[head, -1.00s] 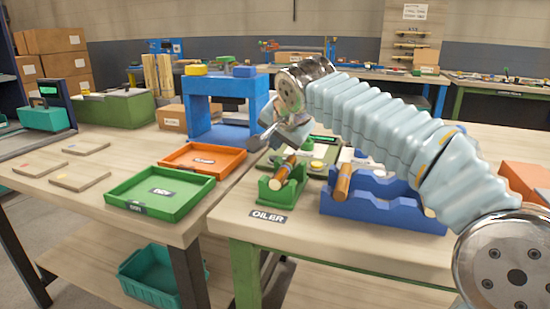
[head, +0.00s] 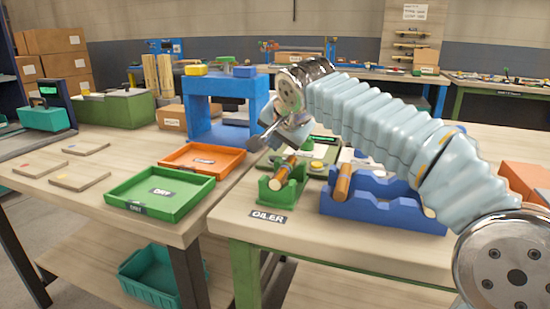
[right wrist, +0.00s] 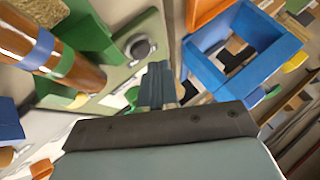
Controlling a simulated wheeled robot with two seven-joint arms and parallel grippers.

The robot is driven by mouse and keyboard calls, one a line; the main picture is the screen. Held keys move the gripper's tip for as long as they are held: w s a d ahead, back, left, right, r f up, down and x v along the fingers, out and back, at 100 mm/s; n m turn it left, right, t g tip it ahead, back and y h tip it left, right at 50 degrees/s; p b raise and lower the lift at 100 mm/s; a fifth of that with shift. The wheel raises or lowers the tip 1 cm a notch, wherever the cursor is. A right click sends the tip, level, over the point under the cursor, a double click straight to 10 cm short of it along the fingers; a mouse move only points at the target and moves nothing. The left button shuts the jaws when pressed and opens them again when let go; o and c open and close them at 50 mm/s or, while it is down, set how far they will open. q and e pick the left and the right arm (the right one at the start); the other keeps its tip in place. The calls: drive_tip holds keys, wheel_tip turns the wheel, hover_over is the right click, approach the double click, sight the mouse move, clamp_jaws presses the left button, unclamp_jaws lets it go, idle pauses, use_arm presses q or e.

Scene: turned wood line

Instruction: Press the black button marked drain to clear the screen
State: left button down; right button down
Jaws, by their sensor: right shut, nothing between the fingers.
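A grey-green panel (head: 326,153) stands on the oiler table behind the green cradle, partly hidden by my right arm. No drain marking is readable. A strip of the screen (head: 324,139) shows green in the head view. My right gripper (head: 256,144) is shut and empty, held above the table to the left of the panel. In the right wrist view its closed fingers (right wrist: 156,82) appear beside the panel, apart from the dark button. My left gripper is out of view.
A green cradle (head: 272,194) and a blue rack (head: 385,212) hold turned wooden pieces in front of the panel. An orange tray (head: 231,168), a green tray (head: 126,194) and a blue frame (head: 200,127) stand to the left. The table front near the OILER label is clear.

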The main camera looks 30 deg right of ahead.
drive_tip(key=shift+f, duration=0.1)
idle(0.3)
drive_tip(key=shift+f+b, duration=0.3)
drive_tip(key=shift+b, duration=0.1)
drive_tip(key=shift+f+b, duration=0.3)
drive_tip(key=shift+f, duration=0.1)
idle(0.5)
drive_tip(key=shift+r, duration=0.15)
drive_tip(key=shift+r+p, duration=0.7)
drive_tip(key=shift+p, duration=0.05)
wheel_tip(320, 180, up, 5)
drive_tip(key=p, duration=0.4)
drive_tip(key=shift+p, duration=0.35)
idle(0.5)
